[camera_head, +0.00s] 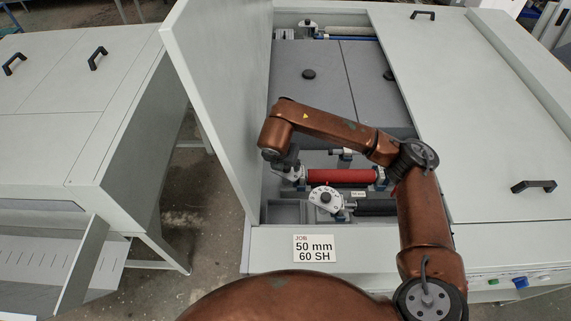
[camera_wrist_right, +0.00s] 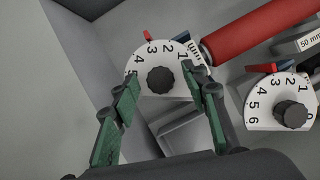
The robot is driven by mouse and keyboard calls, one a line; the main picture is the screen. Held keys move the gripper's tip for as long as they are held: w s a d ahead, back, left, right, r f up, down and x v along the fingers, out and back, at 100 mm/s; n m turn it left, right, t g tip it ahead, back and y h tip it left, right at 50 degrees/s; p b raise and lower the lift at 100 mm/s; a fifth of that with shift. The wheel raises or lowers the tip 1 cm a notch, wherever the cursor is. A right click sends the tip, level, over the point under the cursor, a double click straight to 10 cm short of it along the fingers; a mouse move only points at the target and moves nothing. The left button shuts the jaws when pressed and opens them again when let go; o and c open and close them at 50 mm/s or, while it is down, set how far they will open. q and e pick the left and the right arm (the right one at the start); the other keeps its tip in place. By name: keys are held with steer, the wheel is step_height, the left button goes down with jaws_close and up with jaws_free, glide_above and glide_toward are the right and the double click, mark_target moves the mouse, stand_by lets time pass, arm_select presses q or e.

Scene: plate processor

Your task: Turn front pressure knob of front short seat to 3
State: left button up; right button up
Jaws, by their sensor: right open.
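A white dial plate with a black knob (camera_wrist_right: 160,80) sits at the left end of the red roller (camera_wrist_right: 265,27) in the right wrist view. Its numbers run from about 1 to 5, with a red tab near 3 and 4 and a blue piece by the right side. My right gripper (camera_wrist_right: 163,76) is open, its green fingers to either side of this knob; I cannot tell if they touch it. In the head view the gripper (camera_head: 285,163) is small and dark over the red roller's left end. A second dial (camera_wrist_right: 290,114) is to the right. My left gripper is out of view.
The machine has a raised light-grey panel (camera_head: 215,95) close to the left of my right gripper. A sign reading JOB 50 mm 60 SH (camera_head: 314,248) is on the front edge. A dark roller (camera_head: 376,207) lies in front of the red one. A sliding cover (camera_head: 470,120) is at right.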

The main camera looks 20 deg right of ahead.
steer(key=v, duration=1.2)
steer(key=shift+a, duration=0.1)
